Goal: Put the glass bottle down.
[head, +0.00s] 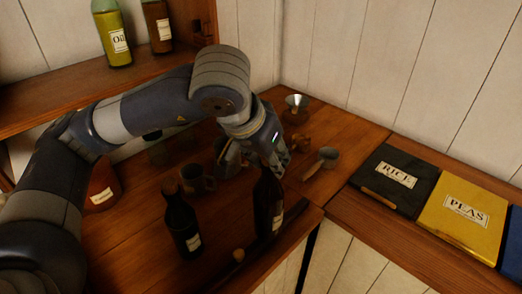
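A dark glass bottle (268,208) with a pale label stands upright near the front edge of the wooden counter. My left gripper (270,160) points down at the top of this bottle, and its fingers overlap the bottle's neck. The neck is partly hidden, so I cannot tell whether the fingers are shut on it. I also cannot tell whether its base touches the counter. A second dark bottle (182,222) with a pale label stands to its left, apart from the gripper. My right gripper is not in view.
A metal funnel-like vessel (296,106) is behind. A dark rail (288,222) lines the front edge. RICE (382,202) and PEAS (452,240) boxes lie right. An oil bottle (117,48) stands on the shelf.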

